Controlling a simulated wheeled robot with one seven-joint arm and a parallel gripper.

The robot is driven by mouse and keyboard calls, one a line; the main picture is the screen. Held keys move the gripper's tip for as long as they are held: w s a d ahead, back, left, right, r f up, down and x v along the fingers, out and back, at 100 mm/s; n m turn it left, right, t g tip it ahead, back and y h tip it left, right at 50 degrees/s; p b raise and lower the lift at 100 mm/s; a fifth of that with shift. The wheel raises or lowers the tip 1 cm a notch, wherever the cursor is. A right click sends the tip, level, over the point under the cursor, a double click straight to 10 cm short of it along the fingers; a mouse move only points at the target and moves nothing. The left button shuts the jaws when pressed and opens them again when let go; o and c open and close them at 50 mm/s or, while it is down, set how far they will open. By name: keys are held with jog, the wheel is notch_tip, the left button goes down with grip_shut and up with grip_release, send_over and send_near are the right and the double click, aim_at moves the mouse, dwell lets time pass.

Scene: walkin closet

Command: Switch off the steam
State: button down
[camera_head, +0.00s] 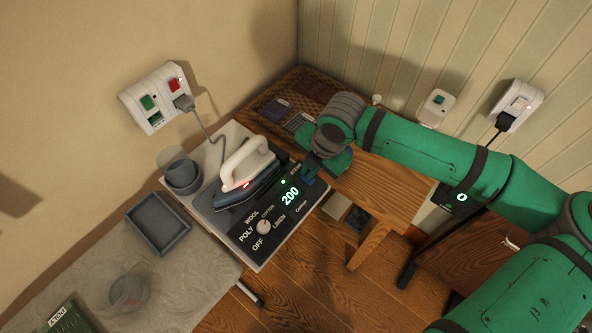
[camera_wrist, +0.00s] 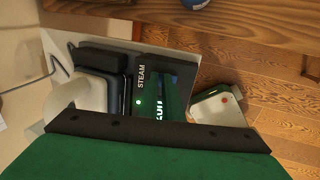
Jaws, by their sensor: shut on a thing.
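The steam station has a black control panel (camera_head: 270,222) with a dial (camera_head: 264,227), a lit "200" readout and the word STEAM at its far right end. A small green light (camera_head: 283,181) glows there. It also shows below the STEAM label in the wrist view (camera_wrist: 138,102). A white-handled iron (camera_head: 247,170) rests on the station, a red light on it. My gripper (camera_head: 309,174) is down at the STEAM end of the panel, shut on what appears to be the steam control. The control itself is hidden by my gripper, and the fingertips are hard to make out.
A wall outlet (camera_head: 156,97) with green and red switches and a plugged-in cord is behind the station. A grey cup (camera_head: 180,171) and a grey tray (camera_head: 158,223) stand left of it. A wooden bench (camera_head: 385,190) lies close under my arm.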

jog(key=shift+s+a+f+g, duration=0.2)
jog(key=shift+a+f+g, duration=0.1)
jog(key=shift+a+f, duration=0.15)
jog(key=shift+d, duration=0.1)
jog(key=shift+s, duration=0.1)
jog(key=shift+s+d+f, duration=0.15)
jog(key=shift+s+d, duration=0.4)
jog(key=shift+d, duration=0.1)
jog(key=shift+w+r, duration=0.15)
jog(key=shift+r, duration=0.3)
jog(key=v, duration=1.4)
